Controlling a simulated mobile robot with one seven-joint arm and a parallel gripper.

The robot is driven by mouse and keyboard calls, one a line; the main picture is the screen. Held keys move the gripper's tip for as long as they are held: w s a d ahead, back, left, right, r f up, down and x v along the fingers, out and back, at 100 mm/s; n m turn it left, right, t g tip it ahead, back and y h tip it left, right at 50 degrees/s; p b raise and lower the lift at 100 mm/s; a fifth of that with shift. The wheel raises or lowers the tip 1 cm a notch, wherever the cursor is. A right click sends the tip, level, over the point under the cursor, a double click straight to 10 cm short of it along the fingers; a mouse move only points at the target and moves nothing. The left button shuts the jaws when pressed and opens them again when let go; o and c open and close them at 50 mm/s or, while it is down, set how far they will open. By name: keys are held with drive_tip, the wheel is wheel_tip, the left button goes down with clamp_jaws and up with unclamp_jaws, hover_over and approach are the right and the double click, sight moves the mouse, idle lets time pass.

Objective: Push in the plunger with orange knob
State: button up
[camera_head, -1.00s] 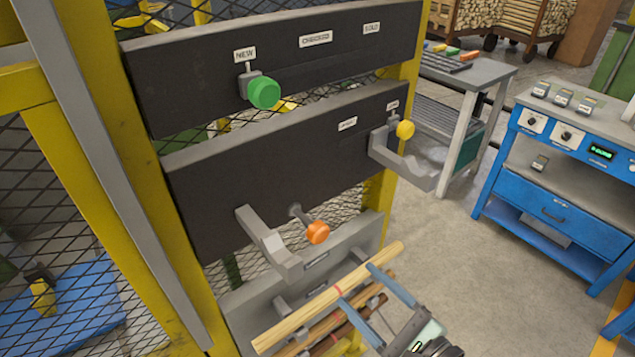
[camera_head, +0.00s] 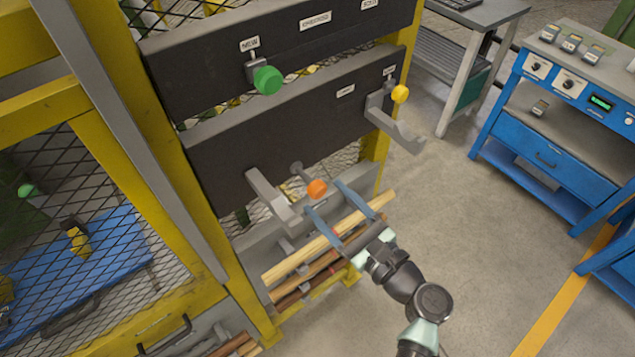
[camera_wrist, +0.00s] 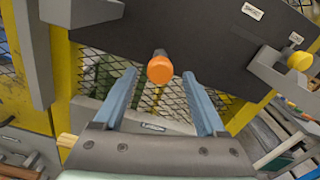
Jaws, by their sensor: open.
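The plunger with the orange knob (camera_head: 317,188) sticks out from the lower dark panel (camera_head: 225,150) on a short grey rod. In the wrist view the orange knob (camera_wrist: 160,68) lies ahead of my gripper, centred between the two blue fingers. My gripper (camera_head: 325,205) is open and empty, its fingers pointing up toward the panel. The knob appears near the left fingertip in the head view. I cannot tell whether the fingers touch it. The rod is mostly hidden behind the knob in the wrist view.
Grey hooked arms stand left (camera_head: 270,195) and right (camera_head: 395,130) of the orange knob. A yellow knob (camera_head: 400,93) and a green knob (camera_head: 267,80) are on the panels. Wooden rods (camera_head: 300,262) lie below my gripper. Open floor (camera_head: 470,250) is to the right.

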sight(321, 194)
drive_tip(key=shift+x, duration=1.95)
clamp_jaws()
